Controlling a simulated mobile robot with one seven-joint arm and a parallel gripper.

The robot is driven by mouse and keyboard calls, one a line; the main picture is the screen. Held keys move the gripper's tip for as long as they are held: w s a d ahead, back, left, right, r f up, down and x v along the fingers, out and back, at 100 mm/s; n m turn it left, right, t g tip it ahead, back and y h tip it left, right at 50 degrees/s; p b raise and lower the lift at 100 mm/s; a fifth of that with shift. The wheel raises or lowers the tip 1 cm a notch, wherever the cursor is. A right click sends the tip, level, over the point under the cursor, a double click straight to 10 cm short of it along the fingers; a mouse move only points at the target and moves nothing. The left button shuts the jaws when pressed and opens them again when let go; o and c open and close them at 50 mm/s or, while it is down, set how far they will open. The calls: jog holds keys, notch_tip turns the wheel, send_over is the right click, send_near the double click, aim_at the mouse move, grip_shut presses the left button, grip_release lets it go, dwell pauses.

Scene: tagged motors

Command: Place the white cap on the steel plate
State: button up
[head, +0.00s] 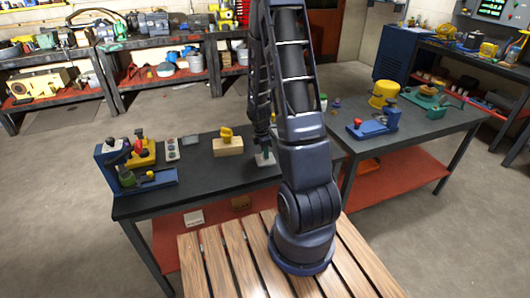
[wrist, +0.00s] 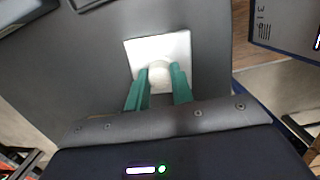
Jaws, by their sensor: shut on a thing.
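The white cap (wrist: 159,70) is between the two green fingers of my gripper (wrist: 160,76) in the wrist view. My gripper is shut on it. The pale square steel plate (wrist: 181,46) lies directly behind the cap on the dark table, and the cap appears over its middle. I cannot tell whether the cap touches the plate. In the head view my gripper (head: 265,151) points down at the plate (head: 261,160), near the right part of the dark table. The cap is not clearly visible there.
Left of the plate on the dark table (head: 210,186) stand a wooden block with a yellow piece (head: 227,145), a grey control box (head: 171,149) and a blue fixture (head: 112,170). A second table at right holds a blue clamp (head: 375,122) and a yellow motor (head: 384,93).

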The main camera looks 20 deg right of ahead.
jog(key=shift+f, duration=0.1)
jog(key=o, duration=0.9)
jog(key=s+a+r+m+t, duration=0.1)
jog(key=s+r+m, duration=0.1)
jog(key=r, duration=0.9)
jog(key=s+a+r+m, duration=0.1)
jog(key=s+r+m, duration=0.1)
jog(key=r, duration=0.8)
jog(key=shift+s+a+r+m+t+y, duration=0.25)
jog(key=shift+s+a+r+m+t, duration=0.4)
jog(key=shift+s+r+m, duration=2.15)
jog(key=shift+s+a+r+m+t+y, duration=0.2)
jog(key=shift+s+a+r+m+t, duration=0.4)
jog(key=shift+s+r+m, duration=1.7)
jog(key=shift+s+a+r+m+t+y, duration=0.25)
jog(key=shift+s+a+r+m+t, duration=0.4)
jog(key=shift+s+r+m, duration=1.9)
